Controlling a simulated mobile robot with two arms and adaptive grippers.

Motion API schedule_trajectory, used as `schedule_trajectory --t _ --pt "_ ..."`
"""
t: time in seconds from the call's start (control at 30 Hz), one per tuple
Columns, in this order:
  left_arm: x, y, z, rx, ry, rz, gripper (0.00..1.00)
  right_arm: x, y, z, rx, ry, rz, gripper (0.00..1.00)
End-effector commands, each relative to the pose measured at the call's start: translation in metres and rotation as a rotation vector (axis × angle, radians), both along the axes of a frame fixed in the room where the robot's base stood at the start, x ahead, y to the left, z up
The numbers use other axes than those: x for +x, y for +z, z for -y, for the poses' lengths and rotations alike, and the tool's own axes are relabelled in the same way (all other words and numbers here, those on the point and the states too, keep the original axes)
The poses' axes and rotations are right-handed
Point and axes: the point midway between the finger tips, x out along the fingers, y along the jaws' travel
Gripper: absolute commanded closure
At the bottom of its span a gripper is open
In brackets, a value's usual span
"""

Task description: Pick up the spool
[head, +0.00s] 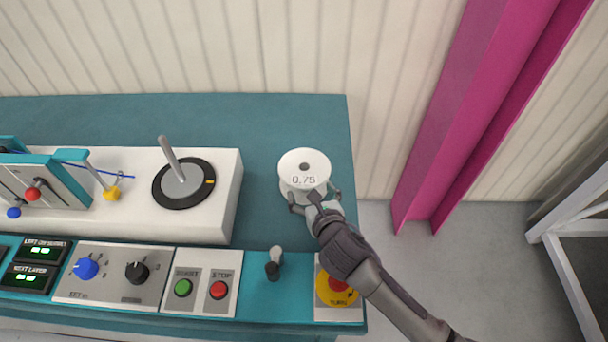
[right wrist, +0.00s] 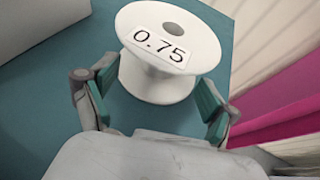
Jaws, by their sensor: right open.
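The white spool (head: 303,165) stands upright on the teal bench top, near its right end. Its top flange has a centre hole and a label reading 0.75. My right gripper (head: 315,199) is at the near side of the spool, coming from the lower right. In the right wrist view the spool (right wrist: 165,62) stands between and just beyond the tips of the open fingers (right wrist: 152,98). The fingers lie on either side of its lower part, and I cannot tell whether either touches it. My left gripper is out of view.
The teal bench (head: 275,108) has a white machine block with a spindle disc (head: 183,183) left of the spool. A control panel with START and STOP buttons (head: 201,283) runs along the front. A yellow emergency-stop (head: 325,292) sits beneath my right arm. A magenta column (head: 455,120) stands at right.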

Motion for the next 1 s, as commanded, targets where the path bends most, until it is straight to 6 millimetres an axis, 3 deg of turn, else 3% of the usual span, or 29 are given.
schedule_trajectory --t 0.17,0.47,0.77,1.0 --pt "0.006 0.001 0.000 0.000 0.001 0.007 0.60 0.011 -0.004 -0.003 0.003 -0.002 -0.002 0.13" --pt "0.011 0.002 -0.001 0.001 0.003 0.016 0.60 0.049 -0.018 -0.013 0.004 -0.002 -0.002 0.13" --pt "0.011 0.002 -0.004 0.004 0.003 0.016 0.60 0.053 -0.020 -0.014 0.002 -0.001 -0.003 0.13" --pt "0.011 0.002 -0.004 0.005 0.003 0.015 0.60 0.053 -0.020 -0.014 0.002 -0.001 -0.003 0.53"
